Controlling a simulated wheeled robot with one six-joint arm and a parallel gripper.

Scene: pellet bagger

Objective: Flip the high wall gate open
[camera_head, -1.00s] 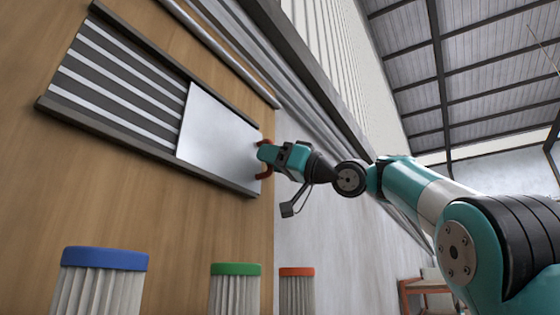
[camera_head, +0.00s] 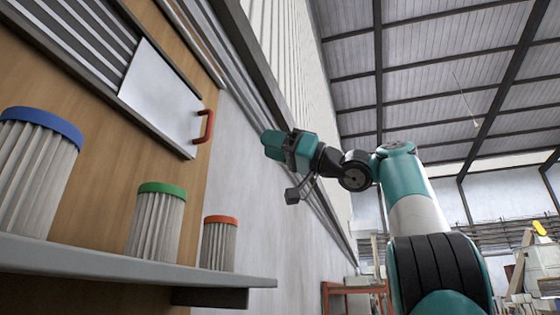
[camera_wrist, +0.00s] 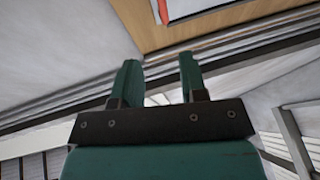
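The high wall gate appears as a flat white panel (camera_head: 160,92) in dark rails on a wooden wall. It covers the right end of the frame, and the slatted grille (camera_head: 85,30) to its left is uncovered. A red handle (camera_head: 205,126) is on the panel's right edge. My gripper (camera_head: 270,145) is to the right of the handle and apart from it. In the wrist view, my gripper (camera_wrist: 160,78) has its two fingers spread with nothing between them. The handle (camera_wrist: 162,12) and part of the panel (camera_wrist: 192,8) show at that view's top edge.
Below the gate, a grey shelf (camera_head: 120,264) carries pleated filters with blue (camera_head: 42,122), green (camera_head: 162,188) and red (camera_head: 221,219) rims. A pale wall with long rails lies behind my gripper. An orange-red rack (camera_head: 355,288) stands lower right.

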